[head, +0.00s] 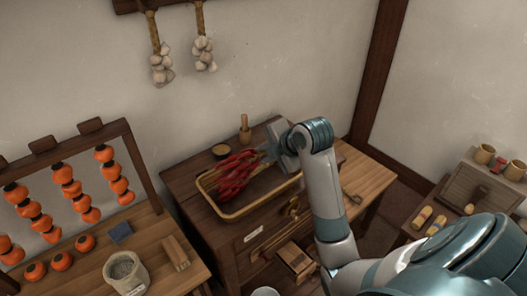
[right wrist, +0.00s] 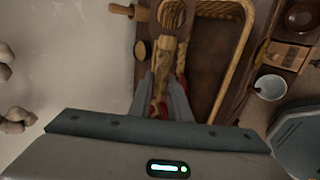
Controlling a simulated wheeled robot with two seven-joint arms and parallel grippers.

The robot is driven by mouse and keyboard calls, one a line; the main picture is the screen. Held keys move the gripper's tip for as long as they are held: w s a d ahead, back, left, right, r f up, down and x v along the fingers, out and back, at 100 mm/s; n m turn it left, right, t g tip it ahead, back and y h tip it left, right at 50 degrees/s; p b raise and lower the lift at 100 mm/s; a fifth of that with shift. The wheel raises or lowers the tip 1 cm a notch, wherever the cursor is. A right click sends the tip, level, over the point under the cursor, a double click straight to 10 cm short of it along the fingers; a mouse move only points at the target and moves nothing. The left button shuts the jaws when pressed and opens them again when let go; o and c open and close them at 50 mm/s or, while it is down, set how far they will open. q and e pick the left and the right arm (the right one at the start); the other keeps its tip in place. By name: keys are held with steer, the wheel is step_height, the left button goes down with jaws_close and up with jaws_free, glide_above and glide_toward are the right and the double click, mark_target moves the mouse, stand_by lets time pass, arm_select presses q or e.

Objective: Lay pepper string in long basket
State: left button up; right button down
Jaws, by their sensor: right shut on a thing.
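The red pepper string (head: 236,176) shows over the left part of the long wicker basket (head: 252,208) in the head view. My right gripper (head: 268,153) is shut on its upper end, above the basket's back side. In the right wrist view, the straw braid of the pepper string (right wrist: 163,68) runs between the fingers (right wrist: 164,103), with bits of red beside it. The basket rim (right wrist: 244,45) lies to the right of the braid there. I cannot tell whether the peppers touch the basket floor. My left gripper is out of view.
A wooden pestle in a mortar (head: 245,130) and a small round bowl (head: 221,151) stand behind the basket. A persimmon rack (head: 140,160) and a grain sack (head: 125,273) are at left. Garlic bunches (head: 160,65) hang on the wall. The chest top (head: 365,178) is mostly clear at right.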

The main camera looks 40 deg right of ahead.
steer(key=shift+s+f, duration=0.1)
steer(key=shift+f, duration=0.55)
steer(key=shift+f+b, duration=1.55)
steer(key=shift+f, duration=3.75)
steer(key=c, duration=1.6)
jaws_free()
steer(key=shift+o, duration=0.2)
steer(key=shift+a, duration=0.1)
steer(key=shift+s+f, duration=0.1)
steer(key=shift+f, duration=0.15)
steer(key=shift+c, duration=0.3)
steer(key=shift+r, duration=0.1)
